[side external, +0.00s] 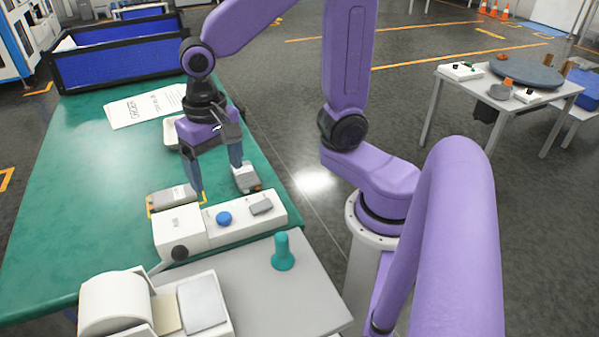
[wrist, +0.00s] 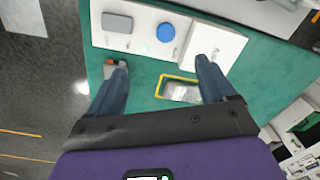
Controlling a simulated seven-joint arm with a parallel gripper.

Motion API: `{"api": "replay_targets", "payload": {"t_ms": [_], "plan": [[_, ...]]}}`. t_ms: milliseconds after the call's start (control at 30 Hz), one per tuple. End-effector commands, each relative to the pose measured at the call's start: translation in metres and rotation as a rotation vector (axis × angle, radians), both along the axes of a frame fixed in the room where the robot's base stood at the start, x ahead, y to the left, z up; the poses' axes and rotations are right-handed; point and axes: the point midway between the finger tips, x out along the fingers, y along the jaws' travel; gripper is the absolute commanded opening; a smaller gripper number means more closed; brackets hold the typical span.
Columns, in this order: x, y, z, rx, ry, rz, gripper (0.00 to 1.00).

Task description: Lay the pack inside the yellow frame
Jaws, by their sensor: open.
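A flat grey pack (side external: 174,196) lies on the green table within the yellow frame (side external: 205,198), beside a white control box. In the wrist view the pack (wrist: 182,93) shows inside the yellow frame (wrist: 159,87), and my right-hand finger hides part of both. I cannot tell whether the hidden end is fully inside. My gripper (side external: 218,188) is open above the table, with no object held between its fingers. One finger is over the pack's end of the gap; the other is close to a small grey block with an orange-red end (side external: 246,178). My gripper also shows in the wrist view (wrist: 162,66).
The white control box (side external: 180,232) has a blue button (side external: 224,218) and stands just in front of the frame. A teal peg (side external: 283,252) and a label printer (side external: 118,302) are nearer. A blue crate (side external: 115,55) and paper sheet (side external: 145,107) lie behind. The table's left side is clear.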

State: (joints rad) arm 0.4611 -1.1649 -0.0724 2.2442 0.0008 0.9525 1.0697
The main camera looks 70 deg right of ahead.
Motion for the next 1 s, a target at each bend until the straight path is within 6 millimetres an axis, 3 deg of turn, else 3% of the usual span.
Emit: {"api": "replay_targets", "payload": {"t_ms": [300, 500, 700, 1000], "plan": [[-0.081, -0.022, -0.005, -0.002, -0.014, 0.801, 0.83], [-0.122, -0.037, -0.01, -0.004, -0.024, 1.227, 0.83], [-0.141, -0.046, -0.012, -0.004, -0.028, 1.439, 0.83], [-0.144, -0.046, -0.013, -0.006, -0.028, 1.467, 0.83]]}}
